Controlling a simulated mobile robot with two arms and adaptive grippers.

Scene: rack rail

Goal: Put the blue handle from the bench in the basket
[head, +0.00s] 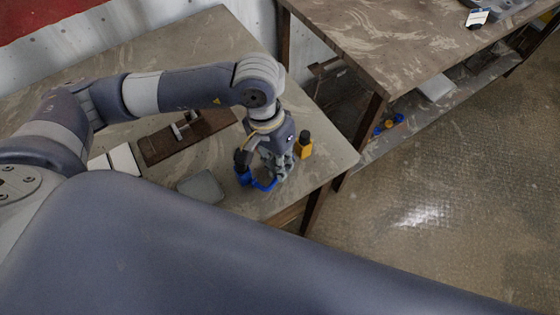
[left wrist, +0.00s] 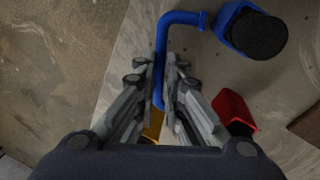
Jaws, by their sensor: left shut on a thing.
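The blue handle (head: 265,186), a bent blue bar, is at the front right part of the bench (head: 215,60). It also shows in the left wrist view (left wrist: 164,40), with its bend beyond my fingertips. My left gripper (head: 270,172) points down over the bench. In the left wrist view my left gripper (left wrist: 163,75) is shut on the straight part of the handle. I cannot tell whether the handle touches the bench top. I cannot make out a basket in either view. My right gripper is not in view.
A blue piece with a black top (head: 243,168) and a yellow one (head: 304,147) stand close beside my gripper. A red piece (left wrist: 232,108) is near too. A brown board with metal parts (head: 185,135) and a grey tray (head: 202,187) lie to the left.

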